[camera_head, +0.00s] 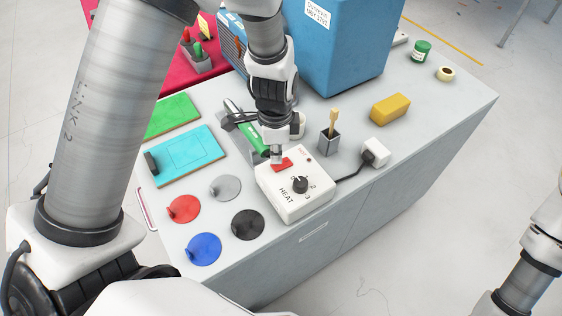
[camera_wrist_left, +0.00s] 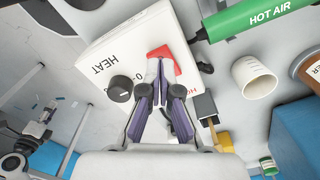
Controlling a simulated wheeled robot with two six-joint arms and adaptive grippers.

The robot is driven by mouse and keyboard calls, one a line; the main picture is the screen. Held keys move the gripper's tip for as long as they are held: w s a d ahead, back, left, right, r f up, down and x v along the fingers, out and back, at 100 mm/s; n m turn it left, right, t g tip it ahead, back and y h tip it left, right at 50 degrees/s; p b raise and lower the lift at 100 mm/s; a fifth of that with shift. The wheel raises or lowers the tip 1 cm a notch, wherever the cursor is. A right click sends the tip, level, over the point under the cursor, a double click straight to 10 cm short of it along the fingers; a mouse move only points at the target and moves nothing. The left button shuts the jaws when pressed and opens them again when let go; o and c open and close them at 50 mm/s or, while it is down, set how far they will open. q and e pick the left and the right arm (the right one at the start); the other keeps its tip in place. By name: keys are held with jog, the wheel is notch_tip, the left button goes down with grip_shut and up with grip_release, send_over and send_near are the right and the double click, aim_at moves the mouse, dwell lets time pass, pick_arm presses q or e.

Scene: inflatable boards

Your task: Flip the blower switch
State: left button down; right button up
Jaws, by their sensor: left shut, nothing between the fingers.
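The white control box (camera_head: 292,205) with the HEAT dial sits at the front edge of the grey bench. A red rocker switch (camera_head: 283,164) is on its top face, beside the black dial (camera_head: 300,185). My left gripper (camera_head: 276,157) points down at the switch, shut and empty. In the left wrist view the closed fingertips (camera_wrist_left: 159,73) overlap the red switch (camera_wrist_left: 166,56) and hide part of it. I cannot tell whether they touch it. The box (camera_wrist_left: 125,50) and dial (camera_wrist_left: 120,88) also show there. My right gripper is out of view.
A green hot-air tool (camera_head: 254,139) lies just behind the box, with a white cup (camera_wrist_left: 257,75) near it. A brush holder (camera_head: 329,142) and a plugged socket (camera_head: 376,152) stand right. Coloured discs (camera_head: 204,248) lie left. A large blue case (camera_head: 345,45) is behind.

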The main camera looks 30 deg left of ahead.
aim_at(276, 166)
pick_arm(q)
jog(key=shift+f+b, duration=0.9)
jog(key=shift+f, duration=0.3)
dwell(0.5)
notch_tip(276, 166, up, 7)
jog(key=p, duration=0.6)
dwell(0.4)
jog(key=shift+f, duration=0.1)
